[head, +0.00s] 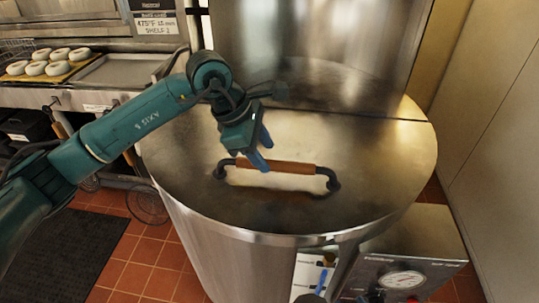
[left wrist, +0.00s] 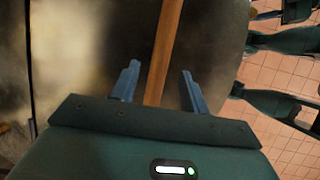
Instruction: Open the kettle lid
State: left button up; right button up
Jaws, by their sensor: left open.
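The kettle is a large round steel drum, and its lid (head: 370,160) lies shut on top. A brown wooden handle (head: 300,168) on dark curved brackets stands on the lid toward the front. My left gripper (head: 264,153) is open just above the handle, left of its middle, with blue fingers pointing down. In the left wrist view, the handle (left wrist: 166,48) runs between the two open fingers (left wrist: 160,88). I cannot tell whether a finger touches it. My right gripper is not identifiable.
A counter at the left holds a tray of bagels (head: 45,66) and an empty metal tray (head: 122,70). A tall steel panel (head: 320,45) rises behind the lid. A control box with a round gauge (head: 401,280) sits at the front right. A pale wall (head: 490,120) stands right.

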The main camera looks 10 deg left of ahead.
aim_at(271, 162)
pick_arm(q)
jog(key=shift+x, duration=1.6)
grip_shut()
